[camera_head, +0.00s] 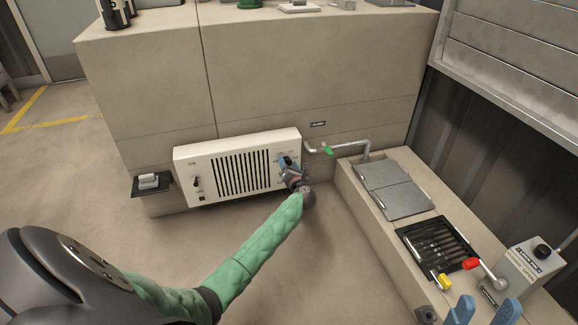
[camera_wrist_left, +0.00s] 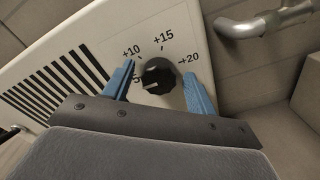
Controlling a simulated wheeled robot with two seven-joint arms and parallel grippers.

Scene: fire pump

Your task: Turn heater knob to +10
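The white heater (camera_head: 185,165) is a box with a dark slatted grille, low on the beige wall. Its black round knob (camera_wrist_left: 158,75) shows in the left wrist view, with +10, +15 and +20 printed around it and a partly covered 5. A pale mark shows on the knob's lower left; its exact setting is hard to read. My right gripper (camera_head: 484,312) is open and empty at the bottom right.
A pipe with a green handle (camera_head: 328,150) is just right of the heater. A raised ledge with grey hatches (camera_head: 400,200), a grate and red and yellow handles runs along the right. A toggle switch (camera_head: 196,182) is on the heater's left. Floor in front is clear.

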